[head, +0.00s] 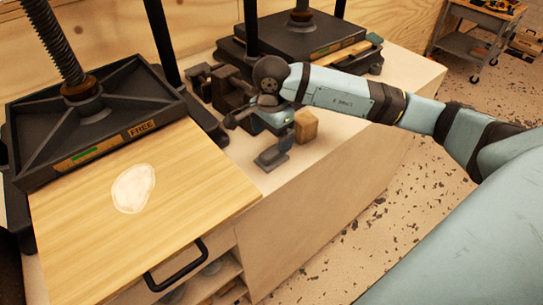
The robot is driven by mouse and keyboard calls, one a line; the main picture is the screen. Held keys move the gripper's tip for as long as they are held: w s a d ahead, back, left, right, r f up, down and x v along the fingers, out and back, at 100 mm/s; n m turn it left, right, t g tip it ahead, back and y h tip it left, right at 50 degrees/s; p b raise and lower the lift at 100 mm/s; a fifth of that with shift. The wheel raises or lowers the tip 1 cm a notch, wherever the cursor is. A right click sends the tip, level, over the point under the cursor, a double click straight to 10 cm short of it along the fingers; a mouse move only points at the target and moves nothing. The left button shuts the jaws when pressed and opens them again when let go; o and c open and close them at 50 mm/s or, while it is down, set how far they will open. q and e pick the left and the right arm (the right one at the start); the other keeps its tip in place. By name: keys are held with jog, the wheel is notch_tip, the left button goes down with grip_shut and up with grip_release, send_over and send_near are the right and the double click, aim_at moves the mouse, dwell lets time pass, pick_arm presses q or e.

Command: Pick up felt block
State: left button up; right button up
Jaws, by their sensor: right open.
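A small tan-brown block (306,125), which looks like the felt block, sits on the light bench top near its front edge. My right gripper (267,148) is open and points down over the bench just left of the block. It appears empty, with a gap between its fingers and the block. The left side of the block is close behind the gripper's wrist. My left gripper is not in view.
A black screw press (90,120) stands at left, with a wooden board (100,230) bearing a pale patch (133,188) and a black handle (176,266). Another press (300,40) stands behind. Dark metal parts (218,88) lie left of my gripper. Bench right of the block is clear.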

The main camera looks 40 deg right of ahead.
aim_at(272, 151)
jog(key=shift+s+a+f, duration=0.15)
jog(key=shift+s+f, duration=0.05)
jog(key=shift+f, duration=1.3)
jog(key=shift+s+a+f, duration=0.1)
jog(key=shift+s+f, duration=0.05)
jog(key=shift+f, duration=1.3)
jog(key=c, duration=1)
jog(key=shift+r, duration=0.1)
notch_tip(272, 151, up, 20)
jog(key=shift+f, duration=0.1)
